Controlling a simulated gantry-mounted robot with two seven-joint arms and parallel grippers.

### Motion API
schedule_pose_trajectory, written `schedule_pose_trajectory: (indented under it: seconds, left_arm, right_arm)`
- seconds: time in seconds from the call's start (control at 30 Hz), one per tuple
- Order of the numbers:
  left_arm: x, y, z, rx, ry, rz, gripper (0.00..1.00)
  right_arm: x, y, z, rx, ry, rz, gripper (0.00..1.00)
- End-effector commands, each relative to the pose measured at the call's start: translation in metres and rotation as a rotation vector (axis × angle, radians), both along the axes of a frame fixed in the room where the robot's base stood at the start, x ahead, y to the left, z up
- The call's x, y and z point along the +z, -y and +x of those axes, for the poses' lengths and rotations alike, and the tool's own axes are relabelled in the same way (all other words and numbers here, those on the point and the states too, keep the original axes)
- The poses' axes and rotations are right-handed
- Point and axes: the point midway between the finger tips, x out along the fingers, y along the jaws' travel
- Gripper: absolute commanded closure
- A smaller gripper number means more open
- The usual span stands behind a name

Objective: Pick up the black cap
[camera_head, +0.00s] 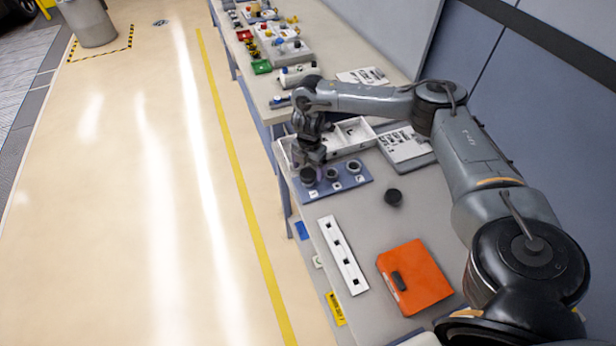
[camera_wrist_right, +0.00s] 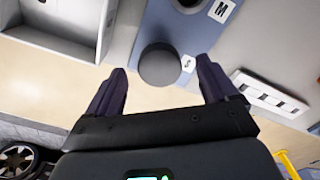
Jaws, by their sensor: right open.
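A round black cap (camera_head: 308,177) sits at the left end of a blue plate (camera_head: 343,186) on the bench. In the right wrist view this black cap (camera_wrist_right: 160,66) is beside an "S" label, between and just beyond the fingertips. Another round black piece (camera_head: 393,197) lies on the bench to the right of the plate. My right gripper (camera_head: 311,163) hangs over the plate's left end. Its fingers are open around empty space in the right wrist view (camera_wrist_right: 166,88), with no visible contact on the cap. My left gripper is not in view.
Two more dark round pieces (camera_head: 331,173) (camera_head: 353,167) are on the plate. White trays (camera_head: 350,133) stand behind it. A white strip with square holes (camera_head: 343,255) and an orange case (camera_head: 415,276) lie nearer. The bench edge is close on the left.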

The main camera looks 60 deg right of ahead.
Motion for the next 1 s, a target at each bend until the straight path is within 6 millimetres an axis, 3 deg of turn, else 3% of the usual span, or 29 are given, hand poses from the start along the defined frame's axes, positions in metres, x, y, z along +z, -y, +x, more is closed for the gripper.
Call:
schedule_pose_trajectory:
  seconds: [0.23,0.57,0.9,1.0]
  left_arm:
    - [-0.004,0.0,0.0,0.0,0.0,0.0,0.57]
    - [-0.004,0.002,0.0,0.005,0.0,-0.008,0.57]
    - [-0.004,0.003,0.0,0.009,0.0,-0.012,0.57]
    - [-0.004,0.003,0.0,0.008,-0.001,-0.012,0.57]
  right_arm:
    - [-0.03,0.002,0.0,0.0,-0.003,-0.001,0.14]
    - [-0.034,0.002,0.0,0.0,-0.001,0.0,0.14]
    - [-0.034,0.002,0.0,0.0,-0.001,0.0,0.66]
    - [-0.034,0.002,0.0,0.0,-0.001,0.0,0.74]
